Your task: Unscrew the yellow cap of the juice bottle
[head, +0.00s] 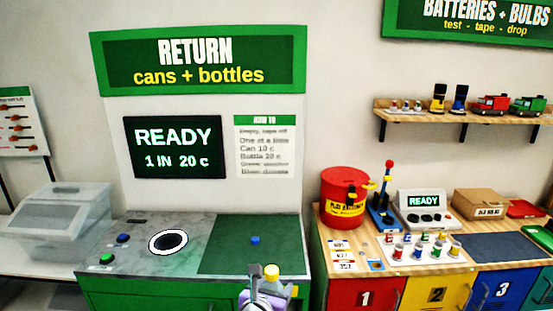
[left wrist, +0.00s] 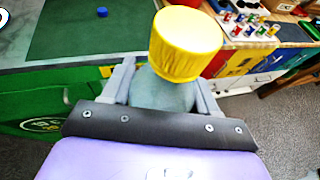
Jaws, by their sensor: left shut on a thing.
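The juice bottle's yellow cap (head: 271,271) shows at the bottom centre of the head view. In the left wrist view the yellow cap (left wrist: 185,45) is large, ribbed and on top of a greyish bottle (left wrist: 165,90). My left gripper (left wrist: 163,85) is shut on the bottle just below the cap, one finger on each side. In the head view my left gripper (head: 268,287) is at the front edge of the green counter mat. The lower part of the bottle is hidden by the gripper. My right gripper is not in view.
A green mat (head: 225,250) with a small blue cap (head: 255,240) lies on the return counter. A round hole (head: 168,242) and buttons are left of it. The right bench holds a red bin (head: 345,190) and several batteries. Floor shows right of the gripper.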

